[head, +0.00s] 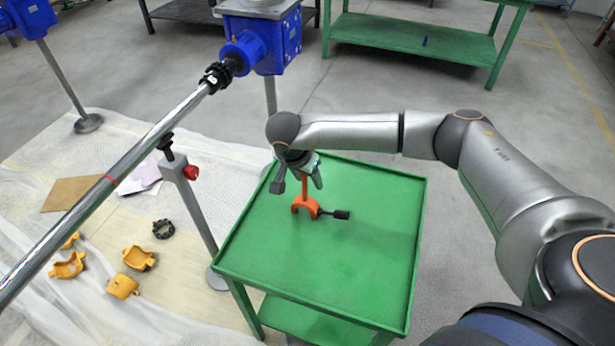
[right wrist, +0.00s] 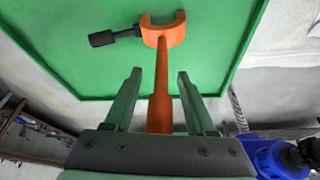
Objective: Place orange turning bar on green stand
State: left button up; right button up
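The orange turning bar (head: 305,206) is over the top of the green stand (head: 345,270), toward its far left part, and its forked end appears to rest there. A black grip (head: 340,214) sticks out sideways from that end. In the right wrist view the bar's shaft (right wrist: 162,85) runs between the two fingers of my right gripper (right wrist: 157,78). There is a gap on each side of the shaft, so the gripper is open around it. In the head view this gripper (head: 303,172) is above the stand, partly hidden by its wrist. My left gripper is not in view.
A long shiny shaft (head: 140,150) slants across the left from a blue screw jack (head: 265,40). A grey post (head: 190,200) stands just left of the stand. Yellow clamp parts (head: 138,258) lie on the floor sheet. The stand's near right part is clear.

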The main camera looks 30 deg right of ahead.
jog(key=shift+r, duration=0.1)
jog(key=shift+r, duration=0.25)
jog(key=v, duration=1.1)
jog(key=shift+a+r, duration=0.25)
jog(key=shift+r, duration=0.05)
jog(key=shift+s+f, duration=0.1)
jog(key=shift+s, duration=0.1)
